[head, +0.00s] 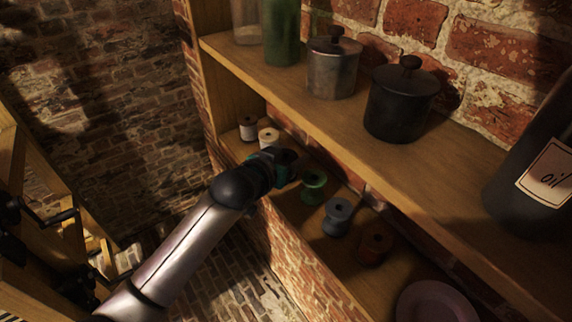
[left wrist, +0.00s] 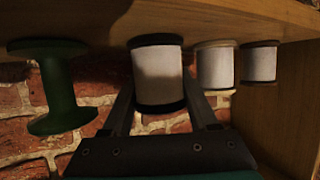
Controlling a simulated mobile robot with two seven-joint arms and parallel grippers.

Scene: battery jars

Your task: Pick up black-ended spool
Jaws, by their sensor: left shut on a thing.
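The black-ended spool (left wrist: 158,72), wound with white, stands between the two fingers of my left gripper (left wrist: 162,100) in the left wrist view. The fingers are shut on its sides. That view is upside down, with the shelf at the top; I cannot tell whether the spool touches the shelf. In the head view my left gripper (head: 272,168) reaches in over the lower shelf (head: 300,213), and a dark spool end (head: 287,157) shows just beyond it. The rest of the spool is mostly hidden there. My right gripper is not in view.
A green spool (head: 313,185) is close on one side, a cream-ended spool (head: 268,137) on the other, with a brown-ended spool (head: 248,126) beyond. Grey (head: 337,217) and brown (head: 376,246) spools and a plate (head: 438,302) stand nearer. The upper shelf (head: 265,75) holds pots above.

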